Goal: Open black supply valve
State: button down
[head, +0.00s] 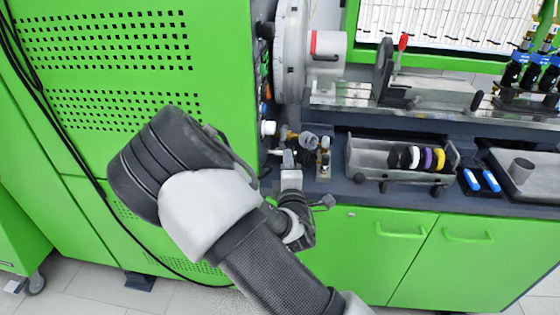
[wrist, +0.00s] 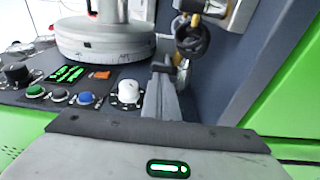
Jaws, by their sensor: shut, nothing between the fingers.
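A round black valve part (wrist: 192,40) with brass fittings shows in the wrist view, at the top, right of my fingers. I take it for the black supply valve, but cannot be sure. In the head view a dark round part (head: 308,145) sits among brass fittings beside the green cabinet. My gripper (wrist: 163,66) is shut and empty, its fingers pointing up the wrist picture, just left of and below the black part. Contact cannot be told. In the head view my gripper (head: 288,155) is at the fittings, partly covering them.
A control panel with a blue knob (wrist: 85,98) and a white knob (wrist: 128,92) is left of my fingers. A large grey disc (wrist: 105,42) stands above it. A tray of coloured rings (head: 382,172) and blue-handled items (head: 482,180) lie on the bench to the right.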

jog(key=shift+w+d, duration=0.25)
jog(key=shift+d, duration=0.65)
jog(key=shift+w+d+n+y+b, duration=0.15)
jog(key=shift+d+n+y+b, duration=0.45)
jog(key=shift+y, duration=0.4)
jog(key=shift+w+d+f+n+y, duration=0.1)
jog(key=shift+w+d+n+y, duration=0.05)
jog(key=shift+w+n+y, duration=0.15)
jog(key=shift+w+d+b, duration=0.35)
jog(key=shift+d, duration=0.25)
jog(key=shift+w+d+b, duration=0.5)
jog(key=shift+w+d, duration=0.3)
jog(key=shift+w+d+b, duration=0.25)
jog(key=shift+w+d, duration=0.05)
jog(key=shift+w, duration=0.2)
jog(key=shift+w+d+b, duration=0.25)
jog(key=shift+w+d, duration=0.05)
jog(key=shift+w, duration=0.3)
